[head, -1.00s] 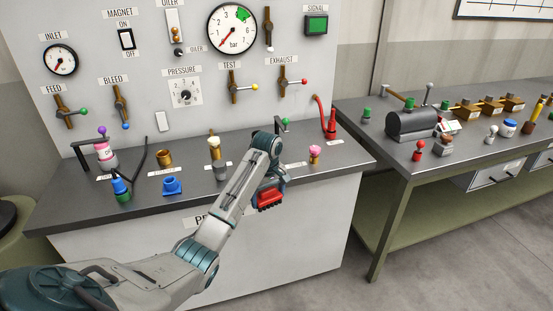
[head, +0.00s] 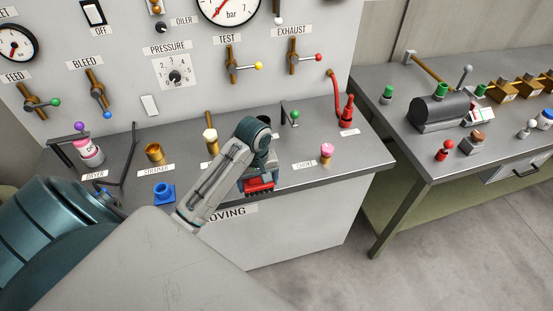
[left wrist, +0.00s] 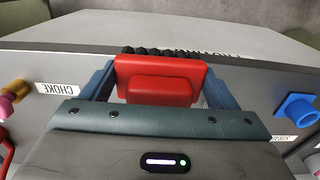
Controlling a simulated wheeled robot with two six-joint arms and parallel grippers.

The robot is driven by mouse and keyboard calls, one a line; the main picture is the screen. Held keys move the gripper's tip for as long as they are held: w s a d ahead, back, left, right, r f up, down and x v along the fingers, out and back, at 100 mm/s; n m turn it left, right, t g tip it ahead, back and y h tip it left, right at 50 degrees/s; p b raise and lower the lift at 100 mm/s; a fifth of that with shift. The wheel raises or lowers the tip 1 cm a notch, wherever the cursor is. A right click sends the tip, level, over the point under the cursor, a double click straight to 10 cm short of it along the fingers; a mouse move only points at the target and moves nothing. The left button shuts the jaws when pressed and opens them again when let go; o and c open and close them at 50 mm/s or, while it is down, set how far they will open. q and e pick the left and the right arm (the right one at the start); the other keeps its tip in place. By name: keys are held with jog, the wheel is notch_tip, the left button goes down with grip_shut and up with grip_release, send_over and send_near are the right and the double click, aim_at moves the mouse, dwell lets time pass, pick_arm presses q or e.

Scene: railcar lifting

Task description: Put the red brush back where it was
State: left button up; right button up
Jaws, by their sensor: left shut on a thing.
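The red brush (left wrist: 160,85) has a red body and dark bristles. In the left wrist view it sits between the blue fingers of my left gripper, which is shut on it. In the head view the brush (head: 259,186) hangs below my left gripper (head: 257,178), around the front edge of the grey counter (head: 345,165). I cannot tell its exact height over the edge. My left forearm hides part of the counter behind it, including part of its labels. My right gripper is not in view.
A pink-topped handle (head: 326,152) by the CHOKE label stands right of my gripper. A brass cup (head: 154,153), a blue fitting (head: 164,192) and a cream-topped handle (head: 211,140) stand to the left. A red bottle (head: 347,110) is at the back right.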

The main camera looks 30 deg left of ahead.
pick_arm(q)
jog(key=w, duration=0.2)
jog(key=w+b, duration=0.1)
jog(key=w, duration=0.2)
jog(key=w+a+f, duration=0.1)
jog(key=w, duration=0.1)
jog(key=shift+w+b, duration=0.4)
jog(key=w, duration=0.1)
jog(key=w+p, duration=0.2)
jog(key=shift+w+a+f, duration=0.1)
jog(key=shift+w+a, duration=0.15)
jog(key=shift+w, duration=0.5)
notch_tip(320, 180, down, 3)
jog(key=shift+w+f+p, duration=0.1)
jog(key=shift+p, duration=1.15)
jog(key=shift+f, duration=0.25)
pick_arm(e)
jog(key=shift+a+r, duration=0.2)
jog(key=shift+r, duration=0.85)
pick_arm(q)
jog(key=o, duration=0.9)
jog(key=shift+f, duration=0.1)
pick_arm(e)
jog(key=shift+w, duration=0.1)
pick_arm(q)
jog(key=shift+o, duration=0.2)
